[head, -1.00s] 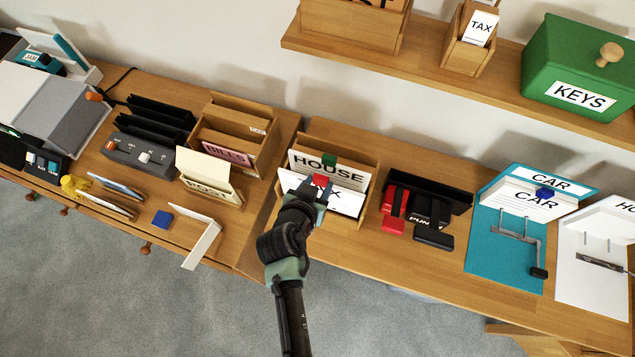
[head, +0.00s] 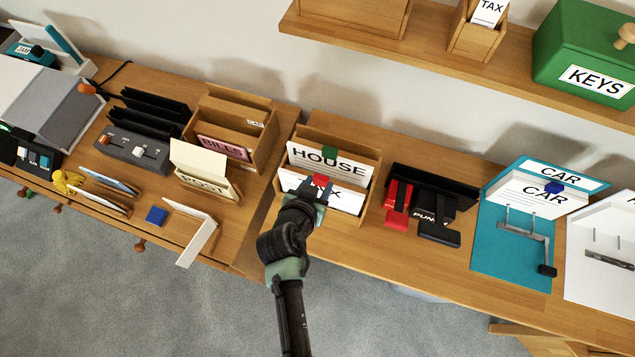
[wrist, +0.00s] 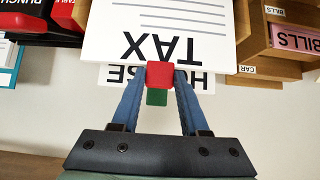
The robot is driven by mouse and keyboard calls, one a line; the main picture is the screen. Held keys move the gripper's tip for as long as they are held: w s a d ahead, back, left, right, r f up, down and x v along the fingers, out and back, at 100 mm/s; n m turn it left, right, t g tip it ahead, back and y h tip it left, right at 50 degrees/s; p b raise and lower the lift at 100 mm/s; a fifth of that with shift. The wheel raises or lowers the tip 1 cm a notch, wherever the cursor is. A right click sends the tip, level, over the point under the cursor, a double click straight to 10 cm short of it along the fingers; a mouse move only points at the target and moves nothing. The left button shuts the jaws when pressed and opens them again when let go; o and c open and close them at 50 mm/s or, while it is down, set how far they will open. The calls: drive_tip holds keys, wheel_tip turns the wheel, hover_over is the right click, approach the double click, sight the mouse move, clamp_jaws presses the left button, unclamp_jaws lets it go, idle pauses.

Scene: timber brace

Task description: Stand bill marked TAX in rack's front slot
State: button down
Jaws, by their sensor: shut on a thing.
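The white bill marked TAX (head: 346,201) stands roughly upright at the front of the wooden rack (head: 371,165), in front of the white bill marked HOUSE (head: 299,153), which has a green tab (head: 329,152). My gripper (head: 319,184) is shut on the TAX bill's red tab (head: 320,180). In the wrist view the TAX bill (wrist: 170,20) appears upside down, with the red tab (wrist: 160,74) between my fingers and the HOUSE bill (wrist: 205,82) behind. My gripper hides part of the bill. I cannot tell whether its lower edge rests on the slot floor.
On the left are a sorter with a BILLS label (head: 222,148) and a POST holder (head: 205,187). A shelf with a green KEYS box (head: 570,45) hangs above.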

drive_tip(key=shift+f+b, duration=0.8)
drive_tip(key=shift+f, duration=0.1)
unclamp_jaws()
wheel_tip(320, 180, up, 8)
drive_tip(key=p, duration=0.6)
drive_tip(key=shift+p, duration=0.35)
idle(0.5)
